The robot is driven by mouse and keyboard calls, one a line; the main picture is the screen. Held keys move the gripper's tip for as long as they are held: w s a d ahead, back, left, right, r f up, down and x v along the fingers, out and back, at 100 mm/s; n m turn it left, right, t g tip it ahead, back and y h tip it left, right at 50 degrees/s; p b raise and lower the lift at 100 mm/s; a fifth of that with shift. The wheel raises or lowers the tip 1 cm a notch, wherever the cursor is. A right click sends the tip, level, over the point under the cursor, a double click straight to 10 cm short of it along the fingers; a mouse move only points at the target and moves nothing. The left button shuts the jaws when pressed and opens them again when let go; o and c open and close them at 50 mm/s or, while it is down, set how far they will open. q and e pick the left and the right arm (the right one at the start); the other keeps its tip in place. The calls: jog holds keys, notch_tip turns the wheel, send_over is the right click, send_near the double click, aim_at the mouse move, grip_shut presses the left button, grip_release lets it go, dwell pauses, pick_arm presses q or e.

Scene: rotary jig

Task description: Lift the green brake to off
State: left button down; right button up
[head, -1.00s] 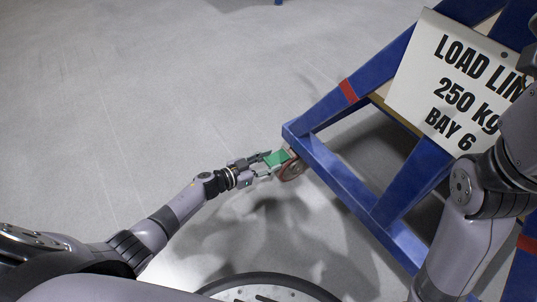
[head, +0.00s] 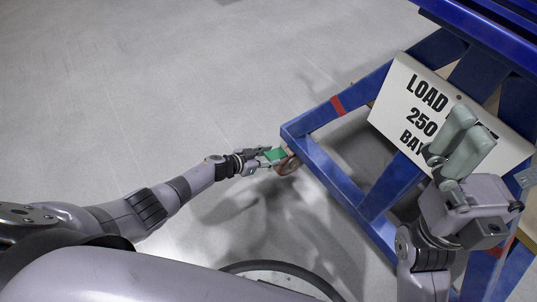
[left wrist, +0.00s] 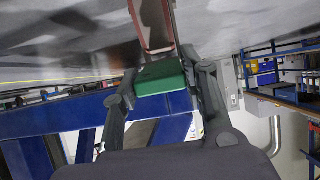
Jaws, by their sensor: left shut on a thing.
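The green brake (head: 275,154) is a small green pedal at the caster (head: 288,164) under the near left corner of the blue frame. My left gripper (head: 266,158) is shut on it, with a finger at each side. In the left wrist view the green brake (left wrist: 160,78) sits between the two dark fingers, in front of a reddish-rimmed wheel part (left wrist: 152,25). My right gripper (head: 462,145) is raised at the right, in front of the white sign.
The grey floor at the left is clear. Shelving with bins (left wrist: 275,70) shows in the left wrist view.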

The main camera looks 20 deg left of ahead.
dwell(0.3)
pick_arm(q)
jog(key=c, duration=1)
grip_release()
jog(key=shift+o, duration=0.2)
jog(key=shift+a, duration=0.1)
jog(key=shift+s+a+r, duration=0.25)
jog(key=shift+s+a, duration=0.05)
jog(key=shift+s, duration=0.05)
jog(key=v, duration=1.1)
jog(key=shift+d, duration=0.1)
